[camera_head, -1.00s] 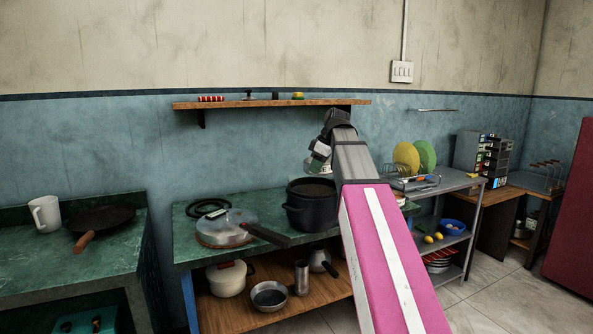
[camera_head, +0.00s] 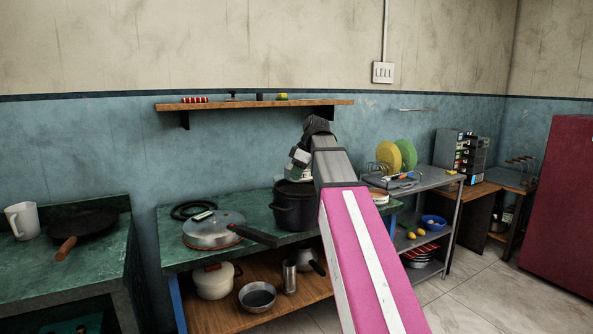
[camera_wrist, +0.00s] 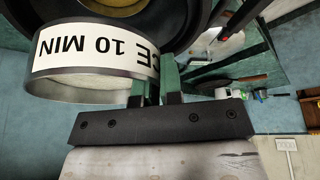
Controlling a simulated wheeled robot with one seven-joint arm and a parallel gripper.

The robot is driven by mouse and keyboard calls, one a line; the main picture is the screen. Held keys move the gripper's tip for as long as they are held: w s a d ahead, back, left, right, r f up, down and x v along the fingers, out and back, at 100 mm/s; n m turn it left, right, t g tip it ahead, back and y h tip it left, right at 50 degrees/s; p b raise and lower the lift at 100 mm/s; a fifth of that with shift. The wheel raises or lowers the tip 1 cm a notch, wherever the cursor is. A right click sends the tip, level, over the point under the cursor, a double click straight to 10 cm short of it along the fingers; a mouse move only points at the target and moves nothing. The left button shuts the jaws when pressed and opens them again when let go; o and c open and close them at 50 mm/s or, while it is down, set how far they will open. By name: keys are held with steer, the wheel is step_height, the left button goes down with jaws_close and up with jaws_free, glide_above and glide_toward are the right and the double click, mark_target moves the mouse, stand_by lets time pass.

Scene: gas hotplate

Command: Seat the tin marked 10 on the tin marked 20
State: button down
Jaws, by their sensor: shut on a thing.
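The tin marked 10 (camera_wrist: 95,62) is a short, round metal tin with a white label reading "10 MIN" upside down in the wrist view. My gripper (camera_wrist: 158,82) has its green fingers shut on the tin's wall. In the head view my gripper (camera_head: 299,166) is above the black pot (camera_head: 293,212), with the pale tin partly hidden by the wrist. I cannot make out a tin marked 20 in either view.
A lidded pan (camera_head: 213,233) with a long handle sits left of the pot on the green counter (camera_head: 178,255). A wall shelf (camera_head: 255,105) is above. A metal rack with plates (camera_head: 390,158) stands right. A pale round thing (camera_head: 378,196) is partly behind my arm.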

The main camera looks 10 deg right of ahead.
steer(key=shift+f, duration=4.3)
steer(key=shift+s+f, duration=0.1)
steer(key=shift+f, duration=0.55)
steer(key=shift+s+f, duration=0.1)
steer(key=shift+s, duration=0.1)
steer(key=c, duration=1.2)
jaws_free()
steer(key=shift+d, duration=0.1)
